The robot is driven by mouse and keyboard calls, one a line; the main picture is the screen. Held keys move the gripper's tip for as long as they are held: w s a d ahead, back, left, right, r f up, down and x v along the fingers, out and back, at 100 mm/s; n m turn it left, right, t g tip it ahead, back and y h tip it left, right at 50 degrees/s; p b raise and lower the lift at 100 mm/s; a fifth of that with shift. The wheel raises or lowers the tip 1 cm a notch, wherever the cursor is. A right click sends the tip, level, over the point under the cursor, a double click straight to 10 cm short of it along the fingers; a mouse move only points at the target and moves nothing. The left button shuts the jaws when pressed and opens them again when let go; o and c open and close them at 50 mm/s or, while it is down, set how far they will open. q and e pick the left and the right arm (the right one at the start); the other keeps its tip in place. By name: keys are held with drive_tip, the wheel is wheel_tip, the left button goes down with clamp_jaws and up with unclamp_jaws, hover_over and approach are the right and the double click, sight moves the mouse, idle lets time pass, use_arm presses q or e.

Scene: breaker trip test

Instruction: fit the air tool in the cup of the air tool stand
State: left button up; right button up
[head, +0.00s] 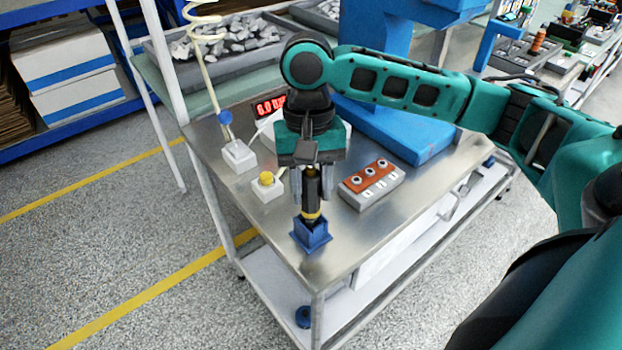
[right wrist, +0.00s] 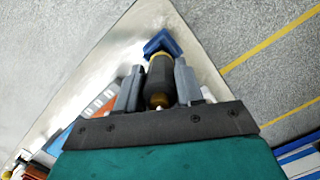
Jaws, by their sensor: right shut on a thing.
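The air tool (head: 312,188) is a black cylinder with yellow bands, held upright in my right gripper (head: 312,192). The gripper is shut on its body, and the wrist view shows the air tool (right wrist: 160,80) between the two grey fingers (right wrist: 158,88). The air tool stand (head: 311,237) is a small blue cup near the front corner of the metal table. The tool's lower end is at the stand's cup; I cannot tell how deep it sits. The stand also shows in the wrist view (right wrist: 162,42), just beyond the tool. My left gripper is not in view.
An orange-topped grey block (head: 372,184) stands right of the tool. A yellow button box (head: 267,186) and a white box with a blue-topped coiled hose (head: 239,156) stand left. A red digital display (head: 270,107) and a blue machine (head: 395,130) are behind.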

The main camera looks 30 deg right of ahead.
drive_tip(key=shift+f, duration=0.45)
drive_tip(key=o, duration=1.1)
drive_tip(key=r, duration=0.4)
drive_tip(key=w+r, duration=0.1)
drive_tip(key=r, duration=0.7)
drive_tip(key=shift+w+d+r, duration=0.4)
drive_tip(key=shift+s, duration=0.1)
